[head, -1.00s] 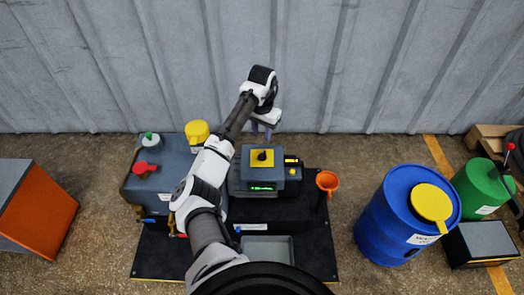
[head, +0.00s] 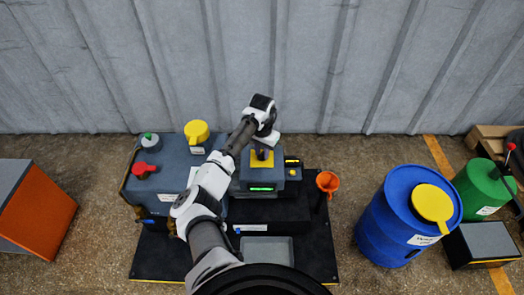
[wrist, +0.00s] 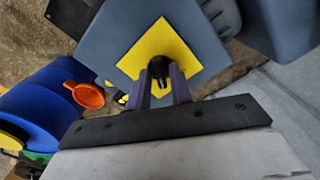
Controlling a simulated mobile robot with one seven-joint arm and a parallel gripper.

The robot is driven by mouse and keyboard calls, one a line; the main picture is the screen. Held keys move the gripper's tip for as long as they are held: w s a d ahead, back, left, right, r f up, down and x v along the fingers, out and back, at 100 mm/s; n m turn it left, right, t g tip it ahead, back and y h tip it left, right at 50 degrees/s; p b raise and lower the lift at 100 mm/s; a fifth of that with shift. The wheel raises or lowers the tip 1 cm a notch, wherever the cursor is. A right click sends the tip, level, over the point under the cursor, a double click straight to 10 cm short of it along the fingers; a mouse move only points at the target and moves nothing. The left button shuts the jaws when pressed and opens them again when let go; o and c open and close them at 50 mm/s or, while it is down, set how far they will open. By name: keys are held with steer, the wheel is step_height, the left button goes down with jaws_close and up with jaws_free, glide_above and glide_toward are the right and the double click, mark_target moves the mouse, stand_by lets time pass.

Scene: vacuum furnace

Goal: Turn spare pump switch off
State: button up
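A black rotary knob (wrist: 160,68) stands on a square yellow plate (wrist: 168,46) on top of a blue-grey box (wrist: 118,55). In the head view the yellow plate (head: 262,162) sits above a lit green display (head: 262,189). My gripper (wrist: 161,80) has its two purple fingers apart, one on either side of the knob in the wrist view. I cannot tell whether they touch it. In the head view my gripper (head: 262,152) is over the plate and hides most of the knob. No label naming the switch is readable.
A larger blue-grey unit with a yellow cap (head: 196,131), a red knob (head: 143,169) and a green knob (head: 149,138) stands left. A smaller black-and-yellow part (head: 292,164) and an orange funnel (head: 327,183) are right of the box. A blue drum (head: 385,225) stands farther right.

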jaws_close()
steer(key=shift+d+r+n+p, duration=0.15)
steer(key=shift+n+p, duration=0.15)
steer(key=shift+p, duration=0.5)
steer(key=shift+r+n+p, duration=0.15)
steer(key=shift+n+p, duration=0.35)
steer(key=shift+p, duration=0.65)
steer(key=shift+s+n+p, duration=0.1)
steer(key=shift+n+p, duration=0.7)
steer(key=shift+p, duration=0.3)
steer(key=n+p, duration=0.3)
steer(key=n, duration=0.1)
steer(key=shift+n+p, duration=0.3)
steer(key=shift+f+n+p, duration=0.15)
steer(key=shift+n+p, duration=0.3)
steer(key=shift+n, duration=0.55)
steer(key=shift+f+n+p, duration=0.1)
steer(key=shift+n+p, duration=0.35)
steer(key=shift+n, duration=0.55)
